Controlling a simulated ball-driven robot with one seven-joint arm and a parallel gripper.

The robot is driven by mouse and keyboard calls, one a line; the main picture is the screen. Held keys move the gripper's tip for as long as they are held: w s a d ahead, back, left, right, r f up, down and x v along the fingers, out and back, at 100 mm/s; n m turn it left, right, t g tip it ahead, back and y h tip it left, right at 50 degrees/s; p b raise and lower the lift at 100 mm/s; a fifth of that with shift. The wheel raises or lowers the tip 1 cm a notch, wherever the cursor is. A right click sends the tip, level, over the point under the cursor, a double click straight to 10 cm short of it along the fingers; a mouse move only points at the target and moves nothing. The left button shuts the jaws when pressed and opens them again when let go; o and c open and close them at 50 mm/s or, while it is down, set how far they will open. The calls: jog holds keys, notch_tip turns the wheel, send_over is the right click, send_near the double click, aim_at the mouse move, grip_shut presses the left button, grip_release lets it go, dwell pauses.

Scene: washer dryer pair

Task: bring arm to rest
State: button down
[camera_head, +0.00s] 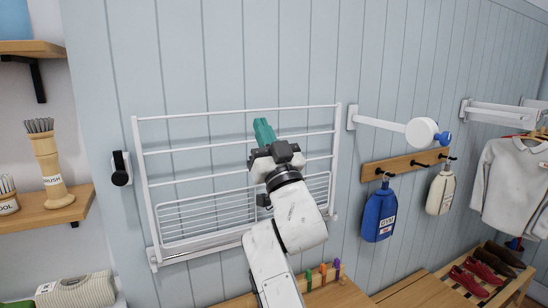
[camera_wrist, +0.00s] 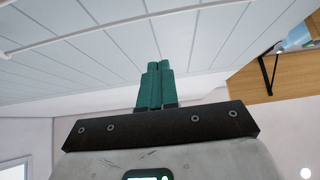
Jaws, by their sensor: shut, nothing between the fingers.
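My gripper (camera_head: 263,130) has teal fingers and sits at the end of my white arm, in the middle of the head view. It is raised in front of a white wall-mounted drying rack (camera_head: 240,112). The fingers are pressed together with nothing between them. In the wrist view the teal fingers (camera_wrist: 154,75) stand side by side against the panelled wall. I cannot tell how far the fingertips are from the rack.
At the right are a white wall arm (camera_head: 385,124), a peg rail (camera_head: 405,162) with a blue bottle (camera_head: 379,214) and a white bottle (camera_head: 440,190), a hanging sweater (camera_head: 512,190) and a shoe rack (camera_head: 490,268).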

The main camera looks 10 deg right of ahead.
jog(key=s+d+f+m+g+h, duration=0.2)
jog(key=s+d+f+g+h, duration=0.25)
jog(key=f, duration=0.85)
jog(key=s+d+f+m+g+h+b, duration=0.1)
jog(key=s+d+f+g+h, duration=0.15)
jog(key=s+d+f, duration=0.75)
jog(key=s+d+f+m+g+h, duration=0.1)
jog(key=d+f+m+g+h, duration=0.2)
jog(key=f, duration=1.4)
jog(key=s+d+f+n+g, duration=0.1)
jog(key=s+d+f+g, duration=0.2)
jog(key=s+f+g, duration=0.65)
jog(key=s+f+g+y, duration=0.1)
jog(key=s+f+g, duration=0.1)
jog(key=s, duration=1)
jog(key=s+d+f+n+g, duration=0.1)
jog(key=s+f, duration=0.3)
jog(key=s, duration=0.9)
jog(key=shift+s+f+g+y, duration=0.15)
jog(key=shift+f+g+y, duration=0.1)
jog(key=shift+g+y, duration=0.25)
jog(key=c, duration=1.8)
grip_release()
jog(key=shift+d, duration=0.1)
